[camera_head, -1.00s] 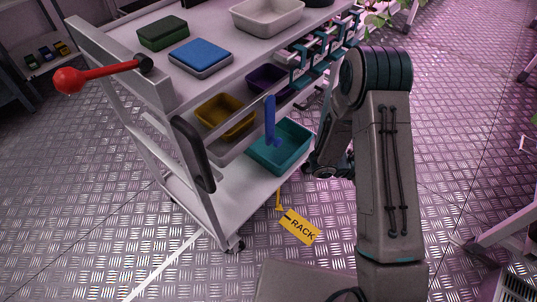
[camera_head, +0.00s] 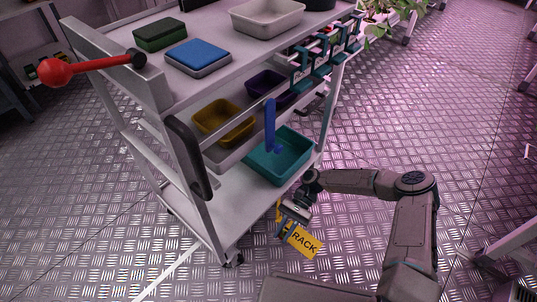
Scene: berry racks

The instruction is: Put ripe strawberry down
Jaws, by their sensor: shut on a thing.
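My gripper (camera_head: 296,212) is low in front of the rack cart (camera_head: 228,228), just right of its lower shelf and above the yellow RACK tag (camera_head: 303,241). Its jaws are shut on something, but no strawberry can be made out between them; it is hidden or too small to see. The teal bin (camera_head: 302,160) is on the lower shelf, behind and above my gripper in the picture. I cannot tell any berry inside it.
A yellow bin (camera_head: 212,115) and a purple bin (camera_head: 259,84) sit on the middle level. A black handle (camera_head: 187,155) and a red-knobbed lever (camera_head: 62,72) stick out at left.

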